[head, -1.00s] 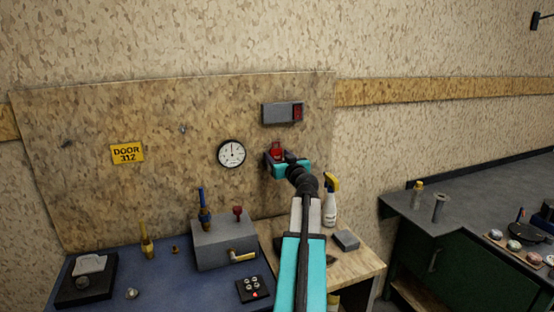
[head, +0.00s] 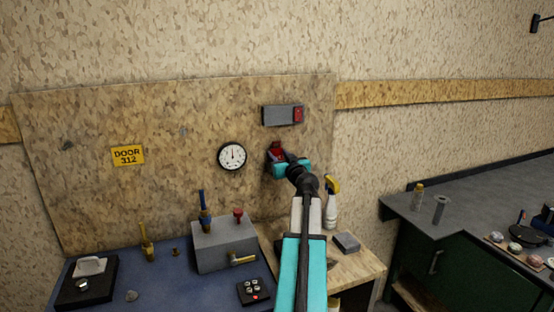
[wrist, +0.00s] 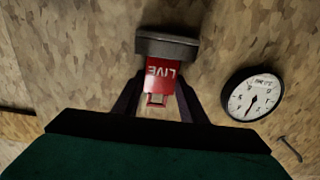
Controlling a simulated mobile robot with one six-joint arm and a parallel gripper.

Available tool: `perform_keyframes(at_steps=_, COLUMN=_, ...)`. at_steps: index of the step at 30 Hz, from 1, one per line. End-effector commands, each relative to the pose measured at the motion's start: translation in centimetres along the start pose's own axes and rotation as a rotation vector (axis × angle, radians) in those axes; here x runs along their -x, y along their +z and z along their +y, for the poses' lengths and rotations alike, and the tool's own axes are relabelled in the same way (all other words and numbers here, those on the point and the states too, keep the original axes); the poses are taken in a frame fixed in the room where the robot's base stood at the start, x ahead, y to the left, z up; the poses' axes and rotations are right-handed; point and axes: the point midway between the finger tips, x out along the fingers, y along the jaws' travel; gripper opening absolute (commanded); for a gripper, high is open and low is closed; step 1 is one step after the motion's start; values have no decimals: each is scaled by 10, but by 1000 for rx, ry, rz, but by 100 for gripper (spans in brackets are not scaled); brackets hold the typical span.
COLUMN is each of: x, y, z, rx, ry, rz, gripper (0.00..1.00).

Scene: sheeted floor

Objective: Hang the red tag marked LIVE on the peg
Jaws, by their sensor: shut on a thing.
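The red tag marked LIVE (wrist: 162,75) is between the fingers of my gripper (wrist: 157,96), which is shut on it. Its lettering is upside down in the wrist view, and a pale opening shows near its lower edge there. The tag's far end meets a grey holder (wrist: 166,43) at the board; I cannot tell how deep it sits. In the head view the tag shows as a small red patch (head: 277,149) above my gripper (head: 279,158), right of the gauge. A small metal peg (head: 183,131) sticks out of the board left of the gauge; it also shows in the wrist view (wrist: 290,149).
A round gauge (head: 232,156) lies between tag and peg. A grey box with a red switch (head: 282,114) is above my gripper. A spray bottle (head: 331,205) stands below right.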

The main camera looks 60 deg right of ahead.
Motion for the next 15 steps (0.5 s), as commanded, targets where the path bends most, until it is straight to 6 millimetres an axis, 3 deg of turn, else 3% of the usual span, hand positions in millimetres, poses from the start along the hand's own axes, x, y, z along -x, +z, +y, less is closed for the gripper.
perform_keyframes(at_steps=15, x=0, y=-21, z=0, rx=1, ry=0, rz=0, gripper=11)
